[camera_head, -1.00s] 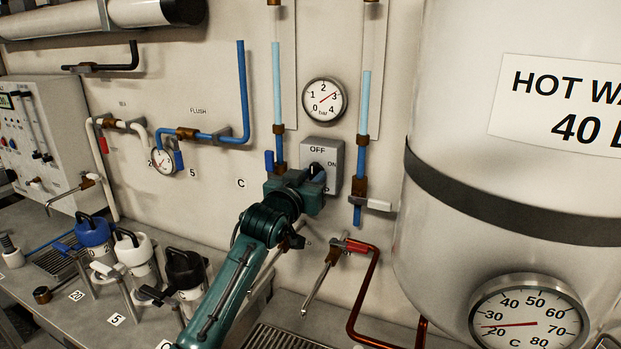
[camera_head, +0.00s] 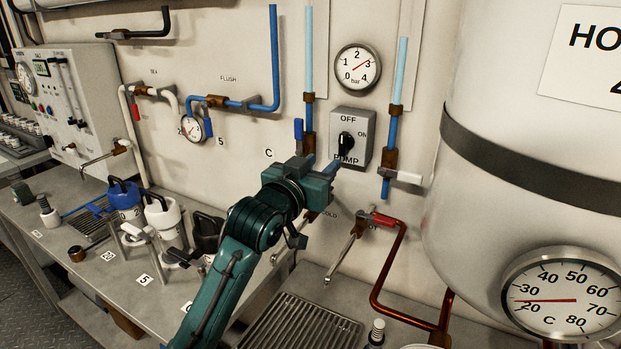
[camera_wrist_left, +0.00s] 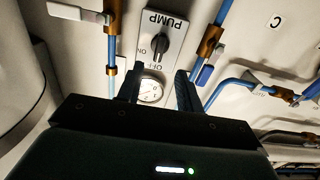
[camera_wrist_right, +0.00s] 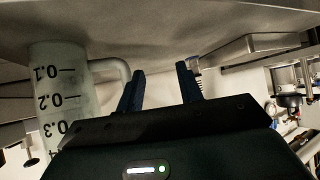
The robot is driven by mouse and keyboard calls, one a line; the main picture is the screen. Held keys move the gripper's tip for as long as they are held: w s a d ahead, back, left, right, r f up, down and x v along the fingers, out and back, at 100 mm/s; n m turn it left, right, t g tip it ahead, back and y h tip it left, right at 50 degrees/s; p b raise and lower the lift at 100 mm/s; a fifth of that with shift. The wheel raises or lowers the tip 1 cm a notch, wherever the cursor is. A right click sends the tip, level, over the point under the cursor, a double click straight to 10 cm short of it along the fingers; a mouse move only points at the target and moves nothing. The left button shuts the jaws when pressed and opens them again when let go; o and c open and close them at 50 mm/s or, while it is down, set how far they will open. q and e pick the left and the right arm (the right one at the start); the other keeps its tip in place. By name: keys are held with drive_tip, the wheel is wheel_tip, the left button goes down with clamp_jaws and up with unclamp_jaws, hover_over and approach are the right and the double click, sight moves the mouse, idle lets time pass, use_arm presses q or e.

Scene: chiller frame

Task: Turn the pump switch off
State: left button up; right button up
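The pump switch is a grey box (camera_head: 351,128) on the back wall, marked OFF at the top, ON at the right and PUMP below. Its black knob (camera_head: 346,145) looks roughly upright, in line with OFF. My left gripper (camera_head: 325,166) is just below and left of the box, apart from the knob. In the left wrist view, the switch box (camera_wrist_left: 158,28) appears upside down beyond the open, empty fingers (camera_wrist_left: 158,76); its knob (camera_wrist_left: 160,47) is in clear view. My right gripper (camera_wrist_right: 160,70) is open and empty, under a grey surface.
A pressure gauge (camera_head: 358,67) sits above the switch. Blue pipes with valves flank it, the right one with a white handle (camera_head: 403,177). A red-handled tap (camera_head: 385,220) is below. The hot water tank (camera_head: 500,110) bulges at the right. Jugs (camera_head: 163,222) stand on the counter at left.

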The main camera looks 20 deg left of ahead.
use_arm(q)
drive_tip(key=s, duration=0.3)
drive_tip(key=shift+s+a, duration=0.25)
drive_tip(key=shift+a, duration=0.1)
drive_tip(key=shift+f, duration=0.1)
drive_tip(key=s+a+f+g+y, duration=0.1)
drive_tip(key=s+f+g, duration=0.3)
drive_tip(key=f, duration=0.5)
drive_tip(key=s+a+f+g+y, duration=0.1)
drive_tip(key=s+f+g, duration=0.1)
drive_tip(key=s+f, duration=0.55)
drive_tip(key=s+a+f+g+y, duration=0.1)
drive_tip(key=s+f+g, duration=0.3)
drive_tip(key=s+f, duration=0.45)
drive_tip(key=s+a+f+g, duration=0.2)
drive_tip(key=s+f+g, duration=0.3)
drive_tip(key=s, duration=0.7)
drive_tip(key=w+d+f+t+h, duration=0.2)
drive_tip(key=w+d+f+t, duration=0.4)
drive_tip(key=f+t, duration=0.1)
drive_tip(key=shift+w+d+f+m+t+h, duration=0.15)
drive_tip(key=shift+d+f+m+t+h, duration=0.2)
drive_tip(key=shift+f, duration=0.3)
